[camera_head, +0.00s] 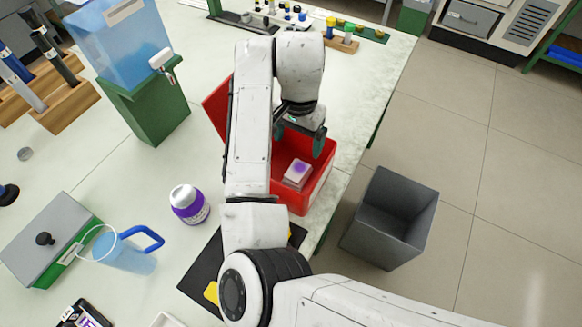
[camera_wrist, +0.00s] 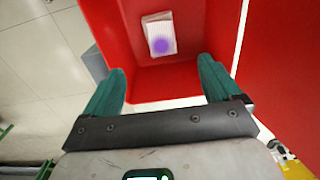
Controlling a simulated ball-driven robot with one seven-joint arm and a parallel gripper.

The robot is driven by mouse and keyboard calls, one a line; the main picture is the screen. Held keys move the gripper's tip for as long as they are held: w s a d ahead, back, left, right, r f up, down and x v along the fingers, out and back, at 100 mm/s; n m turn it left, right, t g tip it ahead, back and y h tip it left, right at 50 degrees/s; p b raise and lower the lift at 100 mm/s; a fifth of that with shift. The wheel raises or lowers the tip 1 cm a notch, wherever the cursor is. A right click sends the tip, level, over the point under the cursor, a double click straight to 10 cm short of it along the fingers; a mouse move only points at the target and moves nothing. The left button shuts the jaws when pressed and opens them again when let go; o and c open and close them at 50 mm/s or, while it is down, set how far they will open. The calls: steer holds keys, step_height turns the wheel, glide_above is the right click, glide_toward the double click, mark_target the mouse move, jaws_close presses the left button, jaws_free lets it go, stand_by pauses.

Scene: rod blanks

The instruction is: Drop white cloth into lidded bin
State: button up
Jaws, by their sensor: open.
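The white cloth (camera_head: 297,173), a small folded piece with a purple spot, lies inside the red bin (camera_head: 321,184) at the table's edge. In the wrist view the cloth (camera_wrist: 160,35) rests on the bin floor, near the far wall. The bin's red lid (camera_head: 214,107) stands open on its left side; in the wrist view the lid (camera_wrist: 284,60) is on the right. My gripper (camera_head: 300,139) is above the bin's opening with its green fingers spread. In the wrist view my gripper (camera_wrist: 162,75) is empty, apart from the cloth. My arm hides part of the bin.
A grey open bin (camera_head: 375,223) stands on the floor to the right. A purple-labelled jar (camera_head: 189,204), a blue-handled jug (camera_head: 127,250) and a metal box (camera_head: 45,240) are on the left. A water dispenser (camera_head: 125,45) stands behind them.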

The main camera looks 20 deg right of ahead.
step_height(320, 180, up, 8)
steer(key=shift+r+p, duration=0.25)
steer(key=shift+p, duration=0.05)
stand_by(0.4)
steer(key=s+d+f+n+t+h, duration=0.15)
steer(key=s+d+f, duration=0.3)
steer(key=d, duration=0.45)
steer(key=s+d+f+n+t+h, duration=0.1)
steer(key=s+d+f+n+h, duration=0.3)
steer(key=d, duration=0.5)
steer(key=s+a+f+n+y, duration=0.1)
steer(key=s+a+f, duration=0.2)
steer(key=s, duration=0.4)
steer(key=s+a+f+n+g+y, duration=0.1)
steer(key=s+a+f+n+y, duration=0.1)
steer(key=s+f, duration=0.3)
steer(key=s+a+f+n+y, duration=0.1)
steer(key=s+a+f+y, duration=0.1)
steer(key=s+a+f, duration=0.3)
steer(key=s, duration=0.4)
steer(key=shift+n, duration=0.35)
steer(key=shift+g, duration=0.25)
